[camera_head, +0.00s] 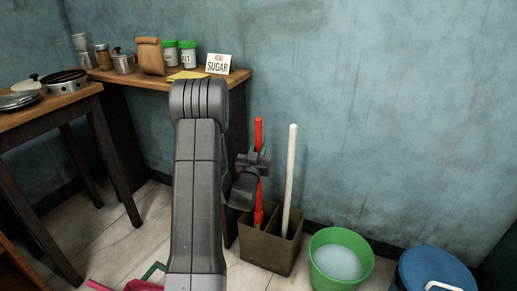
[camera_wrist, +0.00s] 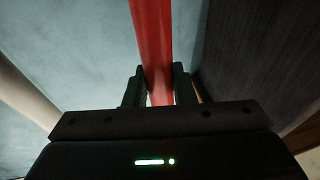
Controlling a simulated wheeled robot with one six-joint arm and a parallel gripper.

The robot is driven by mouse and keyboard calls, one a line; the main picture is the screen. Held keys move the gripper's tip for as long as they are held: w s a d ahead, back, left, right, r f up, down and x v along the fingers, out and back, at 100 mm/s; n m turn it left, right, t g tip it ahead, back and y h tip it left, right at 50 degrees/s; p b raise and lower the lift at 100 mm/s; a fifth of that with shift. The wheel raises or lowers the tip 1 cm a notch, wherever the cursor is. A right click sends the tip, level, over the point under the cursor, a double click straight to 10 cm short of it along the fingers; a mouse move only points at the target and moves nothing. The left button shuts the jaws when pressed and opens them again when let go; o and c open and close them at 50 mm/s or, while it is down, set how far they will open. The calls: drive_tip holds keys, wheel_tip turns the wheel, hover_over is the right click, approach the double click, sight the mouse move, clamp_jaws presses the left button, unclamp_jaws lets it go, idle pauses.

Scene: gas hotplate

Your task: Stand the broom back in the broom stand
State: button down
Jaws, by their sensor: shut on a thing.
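The broom has a red handle (camera_head: 259,138) and an orange-red lower part. It stands upright, with its lower end at the left compartment of the broom stand (camera_head: 266,258), a brown-grey open box on the floor. Its bottom tip is hidden by the stand's wall. My gripper (camera_head: 254,165) is shut on the red handle, above the stand. In the wrist view the handle (camera_wrist: 152,45) runs between the two dark fingers of my gripper (camera_wrist: 160,88).
A white pole (camera_head: 290,175) stands in the stand's right compartment. A green bucket (camera_head: 340,262) and a blue lidded bin (camera_head: 432,272) are to the right. A wooden table (camera_head: 150,80) with jars, a paper bag and a sign is behind my arm. The wall is close behind.

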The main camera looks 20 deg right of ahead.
drive_tip(key=shift+f, duration=0.1)
drive_tip(key=c, duration=1.1)
unclamp_jaws()
drive_tip(key=shift+c, duration=0.2)
drive_tip(key=shift+s+f, duration=0.1)
drive_tip(key=p+v, duration=0.2)
drive_tip(key=v, duration=1.1)
drive_tip(key=shift+s+a, duration=0.2)
drive_tip(key=shift+a, duration=0.05)
drive_tip(key=shift+w+d, duration=0.1)
